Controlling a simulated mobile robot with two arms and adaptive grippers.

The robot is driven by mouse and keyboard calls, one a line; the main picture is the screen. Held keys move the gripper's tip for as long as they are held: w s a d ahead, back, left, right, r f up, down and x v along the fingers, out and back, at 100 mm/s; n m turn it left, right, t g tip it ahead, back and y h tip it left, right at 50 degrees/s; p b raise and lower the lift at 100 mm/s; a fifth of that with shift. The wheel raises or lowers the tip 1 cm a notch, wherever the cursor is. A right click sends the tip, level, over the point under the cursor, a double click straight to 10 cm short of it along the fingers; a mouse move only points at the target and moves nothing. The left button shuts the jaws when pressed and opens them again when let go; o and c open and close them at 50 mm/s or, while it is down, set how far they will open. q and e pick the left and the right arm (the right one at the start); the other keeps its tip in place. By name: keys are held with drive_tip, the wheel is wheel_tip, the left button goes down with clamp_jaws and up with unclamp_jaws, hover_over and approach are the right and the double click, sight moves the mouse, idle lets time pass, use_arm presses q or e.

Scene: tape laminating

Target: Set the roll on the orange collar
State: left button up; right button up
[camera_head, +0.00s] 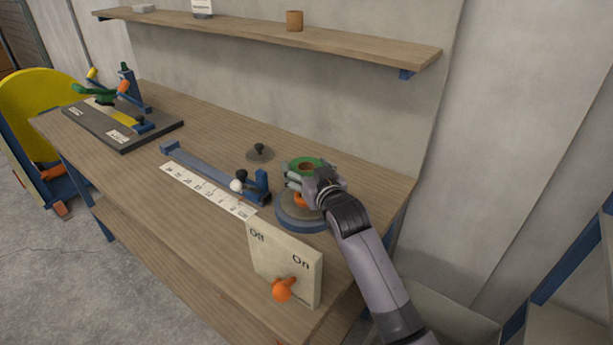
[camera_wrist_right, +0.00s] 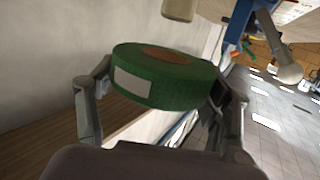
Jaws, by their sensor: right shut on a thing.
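The green roll (camera_head: 293,164) has a brown core. My right gripper (camera_head: 306,178) is shut on it and holds it above a round grey and blue base (camera_head: 302,224). The orange collar (camera_head: 299,199) shows on that base, below the roll, partly hidden by the gripper. The roll appears apart from the collar. In the right wrist view the roll (camera_wrist_right: 180,92), with a white label on its side, sits between the two fingers of the right gripper (camera_wrist_right: 162,88). My left gripper is in neither view.
A grey disc with a knob (camera_head: 260,153) lies behind the base. A blue rail (camera_head: 210,172) and marked strip (camera_head: 207,190) lie to its left. An Off/On panel (camera_head: 285,262) with an orange handle (camera_head: 282,290) stands in front. A wall shelf (camera_head: 350,44) runs above.

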wheel_tip(320, 180, down, 3)
drive_tip(key=shift+r, duration=0.15)
drive_tip(key=shift+f, duration=0.6)
drive_tip(key=o, duration=1.2)
